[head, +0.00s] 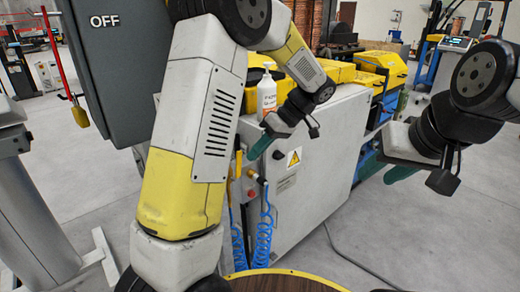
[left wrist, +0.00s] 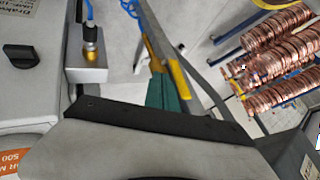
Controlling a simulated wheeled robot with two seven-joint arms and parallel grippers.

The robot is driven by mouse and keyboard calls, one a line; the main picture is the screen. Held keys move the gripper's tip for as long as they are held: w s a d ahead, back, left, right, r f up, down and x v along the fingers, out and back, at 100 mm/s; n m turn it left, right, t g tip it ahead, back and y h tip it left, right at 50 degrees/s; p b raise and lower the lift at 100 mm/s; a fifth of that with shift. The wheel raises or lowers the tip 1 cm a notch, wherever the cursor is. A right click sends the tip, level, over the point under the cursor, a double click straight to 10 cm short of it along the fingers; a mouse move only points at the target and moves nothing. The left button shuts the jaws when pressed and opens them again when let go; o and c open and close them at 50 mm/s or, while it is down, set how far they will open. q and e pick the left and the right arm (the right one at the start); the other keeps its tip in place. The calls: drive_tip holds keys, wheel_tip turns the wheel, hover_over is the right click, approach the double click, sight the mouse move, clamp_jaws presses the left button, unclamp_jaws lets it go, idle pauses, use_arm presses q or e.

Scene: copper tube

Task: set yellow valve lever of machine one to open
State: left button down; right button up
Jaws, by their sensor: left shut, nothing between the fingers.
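My left gripper (head: 257,148) is shut and empty, with its green fingers pointing down beside the near end of the white machine cabinet (head: 318,160). In the left wrist view the shut green fingers (left wrist: 166,93) point at a narrow yellow bar (left wrist: 179,78). I cannot tell whether this bar is the valve lever, or whether the fingers touch it. A brass fitting (left wrist: 92,48) with a blue hose stands left of the fingers. In the head view the valve area is small and partly behind my gripper. My right gripper (head: 400,174) hangs empty at the right; its finger gap is unclear.
Blue coiled hoses (head: 263,232) hang at the cabinet's near end. A white bottle (head: 266,95) stands on top. A grey box marked OFF (head: 112,65) is at the left. A dark cable (head: 350,262) lies on the floor. Copper coils (left wrist: 272,60) are on a rack.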

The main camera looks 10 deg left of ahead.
sight(241, 160)
use_arm(q)
drive_tip(key=shift+s+a, duration=0.55)
drive_tip(key=shift+s, duration=0.15)
drive_tip(key=shift+r, duration=0.1)
drive_tip(key=shift+s+a+r+t+h, duration=0.2)
drive_tip(key=shift+s+a+t+h, duration=0.1)
drive_tip(key=shift+s+a, duration=0.5)
drive_tip(key=shift+d, duration=0.1)
drive_tip(key=shift+f, duration=0.1)
